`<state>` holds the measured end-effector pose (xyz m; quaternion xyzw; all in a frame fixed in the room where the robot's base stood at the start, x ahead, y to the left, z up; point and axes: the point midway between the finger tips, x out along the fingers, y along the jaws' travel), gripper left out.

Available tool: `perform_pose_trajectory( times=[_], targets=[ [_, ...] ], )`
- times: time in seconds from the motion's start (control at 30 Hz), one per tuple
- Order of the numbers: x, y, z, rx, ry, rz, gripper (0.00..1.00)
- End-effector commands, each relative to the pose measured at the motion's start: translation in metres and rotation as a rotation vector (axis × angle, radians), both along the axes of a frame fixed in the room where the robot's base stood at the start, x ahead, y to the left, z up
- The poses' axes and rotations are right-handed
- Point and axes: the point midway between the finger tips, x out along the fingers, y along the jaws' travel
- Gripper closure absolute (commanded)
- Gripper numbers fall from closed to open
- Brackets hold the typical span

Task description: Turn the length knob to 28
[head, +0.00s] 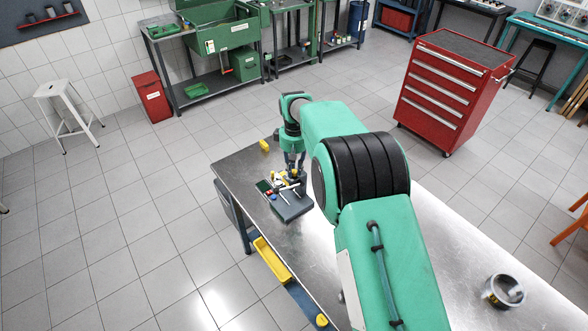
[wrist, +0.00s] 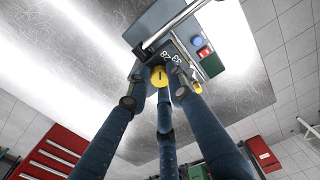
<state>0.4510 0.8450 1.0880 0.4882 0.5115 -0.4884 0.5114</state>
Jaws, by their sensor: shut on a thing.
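A grey bench device (head: 292,207) stands on the metal table and also shows in the wrist view (wrist: 160,22). A round yellow knob (wrist: 159,76) is on it, with white numerals (wrist: 170,57) beside it; one reads 28 and its neighbour seems to read 33. My gripper (wrist: 164,82) has its dark blue fingers closed around the yellow knob. In the head view my gripper (head: 293,163) is over the far end of the device and hides the knob. The knob's pointer cannot be made out.
The device carries a metal bar (wrist: 178,22), a red button (wrist: 205,51) and a green screen (wrist: 212,65). A yellow block (head: 264,145) lies near the table's far corner. A metal ring-shaped part (head: 503,291) is at the right. The steel table (head: 430,240) between is largely clear.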

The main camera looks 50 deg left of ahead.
Motion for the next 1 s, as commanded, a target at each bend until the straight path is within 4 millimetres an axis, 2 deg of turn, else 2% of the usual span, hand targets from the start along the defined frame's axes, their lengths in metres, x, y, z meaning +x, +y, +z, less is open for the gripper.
perform_pose_trajectory(
  times=[0.03,0.1,0.57,0.77,1.0],
  targets=[
    [0.0,-0.002,-0.002,-0.006,0.002,0.0,0.73],
    [0.0,-0.002,-0.002,-0.005,0.002,-0.001,0.6],
    [0.0,0.0,0.005,-0.001,0.0,-0.001,0.6],
    [0.001,0.0,0.023,-0.001,0.0,-0.001,0.6],
    [0.001,0.0,0.06,0.0,-0.001,-0.001,0.6]
  ],
)
